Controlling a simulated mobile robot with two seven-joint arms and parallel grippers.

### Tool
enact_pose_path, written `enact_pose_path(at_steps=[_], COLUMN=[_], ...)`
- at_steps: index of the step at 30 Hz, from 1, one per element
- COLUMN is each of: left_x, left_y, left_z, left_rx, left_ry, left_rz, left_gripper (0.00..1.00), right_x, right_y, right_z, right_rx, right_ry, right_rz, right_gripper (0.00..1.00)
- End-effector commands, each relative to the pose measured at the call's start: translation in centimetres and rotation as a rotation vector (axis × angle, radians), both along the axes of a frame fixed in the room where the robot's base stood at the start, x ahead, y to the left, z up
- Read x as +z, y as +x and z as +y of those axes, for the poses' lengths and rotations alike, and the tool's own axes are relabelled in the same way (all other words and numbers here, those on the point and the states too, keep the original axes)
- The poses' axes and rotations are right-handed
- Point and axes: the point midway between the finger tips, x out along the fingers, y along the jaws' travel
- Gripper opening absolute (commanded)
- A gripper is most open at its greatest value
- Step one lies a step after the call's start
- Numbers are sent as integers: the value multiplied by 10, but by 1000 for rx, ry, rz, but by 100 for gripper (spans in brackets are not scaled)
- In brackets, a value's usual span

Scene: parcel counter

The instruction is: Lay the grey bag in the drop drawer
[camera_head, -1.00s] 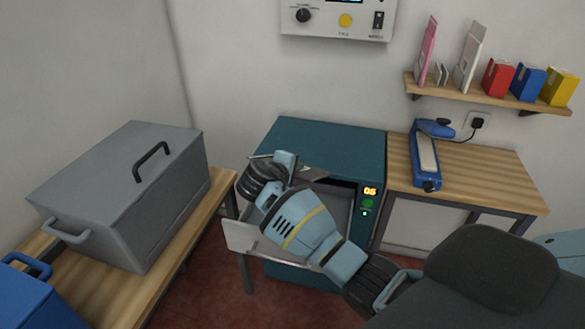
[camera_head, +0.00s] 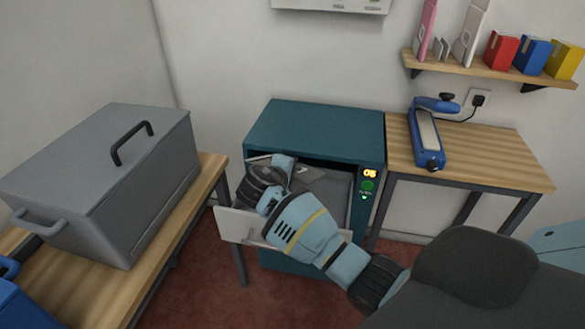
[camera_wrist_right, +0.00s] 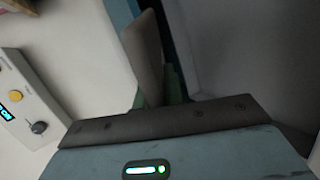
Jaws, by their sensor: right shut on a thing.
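The teal drop cabinet (camera_head: 320,128) stands against the back wall with its pale grey drawer (camera_head: 232,224) pulled open. My right gripper (camera_head: 279,172) reaches over the drawer from the lower right, close to the cabinet's opening. It is shut on the grey bag (camera_head: 308,180), which shows only in part beside the fingers. My wrist and forearm hide much of the bag and the drawer's inside, so I cannot tell whether the bag touches the drawer floor. The right wrist view shows one finger (camera_wrist_right: 147,58) and a large, dim grey surface. My left gripper is out of view.
A grey lidded box (camera_head: 100,185) stands on the left wooden bench, with a blue case (camera_head: 20,305) before it. A blue sealer (camera_head: 428,140) lies on the right table (camera_head: 490,160). A shelf (camera_head: 480,70) holds boxes above it.

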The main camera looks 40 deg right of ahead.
Motion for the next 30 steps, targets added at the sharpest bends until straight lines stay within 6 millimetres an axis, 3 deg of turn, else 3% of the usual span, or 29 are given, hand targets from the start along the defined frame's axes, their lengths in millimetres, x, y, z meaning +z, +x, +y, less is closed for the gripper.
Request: enact_pose_path(at_steps=[12, 29, 30], left_x=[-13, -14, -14], left_y=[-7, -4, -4], left_z=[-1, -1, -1], left_rx=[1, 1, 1], left_ry=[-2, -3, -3], left_rz=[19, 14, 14], left_gripper=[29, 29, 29], right_x=[-36, -44, -44], right_y=[0, 0, 0], right_z=[0, 0, 0], right_rx=[0, -1, -1], right_ry=[1, 1, 0], right_rz=[3, 1, 0], right_gripper=[0, 0, 14])
